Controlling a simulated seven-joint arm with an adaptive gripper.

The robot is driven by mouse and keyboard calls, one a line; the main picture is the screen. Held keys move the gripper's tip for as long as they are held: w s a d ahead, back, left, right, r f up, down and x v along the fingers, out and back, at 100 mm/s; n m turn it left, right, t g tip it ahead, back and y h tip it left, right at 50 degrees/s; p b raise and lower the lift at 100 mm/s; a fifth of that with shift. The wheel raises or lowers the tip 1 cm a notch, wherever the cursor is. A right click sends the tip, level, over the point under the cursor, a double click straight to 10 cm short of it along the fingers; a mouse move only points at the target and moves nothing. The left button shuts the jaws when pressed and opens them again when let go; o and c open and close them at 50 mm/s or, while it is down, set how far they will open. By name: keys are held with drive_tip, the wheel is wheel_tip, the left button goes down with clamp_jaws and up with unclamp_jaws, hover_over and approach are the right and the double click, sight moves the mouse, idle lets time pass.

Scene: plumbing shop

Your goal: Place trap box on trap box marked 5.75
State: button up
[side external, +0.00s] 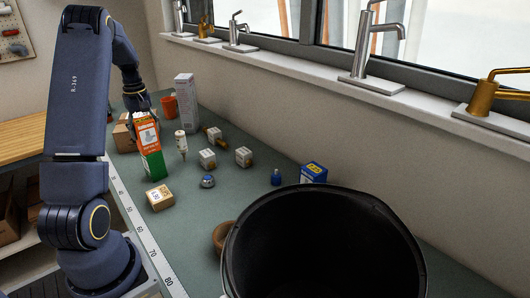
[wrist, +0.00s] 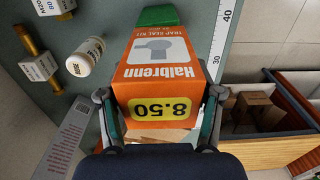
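An orange, white and green trap box (side external: 150,148), printed "Halbrenn Trap Seal Kit", stands slightly tilted over the bench in the side view. In the wrist view the trap box (wrist: 160,75) shows a yellow "8.50" label on its near end. My gripper (side external: 139,112) is at its upper end. In the wrist view my gripper (wrist: 160,112) has one finger against each side of the box, shut on it. I cannot tell whether its lower end touches the bench. I can read no 5.75 mark in either view.
A small tan box (side external: 160,197) with an unreadable label lies in front. A cardboard box (side external: 124,138) is behind. A large black bucket (side external: 322,245) fills the front right.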

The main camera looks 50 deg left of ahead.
drive_tip(key=o, duration=0.4)
wheel_tip(320, 180, up, 12)
drive_tip(key=shift+r, duration=0.1)
drive_tip(key=w+d+r+m+t, duration=0.1)
drive_tip(key=w+d+r+m, duration=0.15)
drive_tip(key=d, duration=0.55)
drive_tip(key=w+d+r+m+t, duration=0.1)
drive_tip(key=w+d+r+m, duration=0.2)
drive_tip(key=d, duration=0.6)
drive_tip(key=s+d+f+m+t, duration=0.1)
drive_tip(key=d+m, duration=0.3)
drive_tip(key=d, duration=0.4)
drive_tip(key=s+d+f+m+t, duration=0.1)
drive_tip(key=s+d+m, duration=0.3)
drive_tip(key=d, duration=0.4)
drive_tip(key=s+d+f+m+t, duration=0.1)
drive_tip(key=s+d+f+m, duration=0.2)
drive_tip(key=d, duration=0.5)
drive_tip(key=shift+s+f+m+t, duration=0.25)
drive_tip(key=shift+f+m+t, duration=0.1)
drive_tip(key=shift+m, duration=0.4)
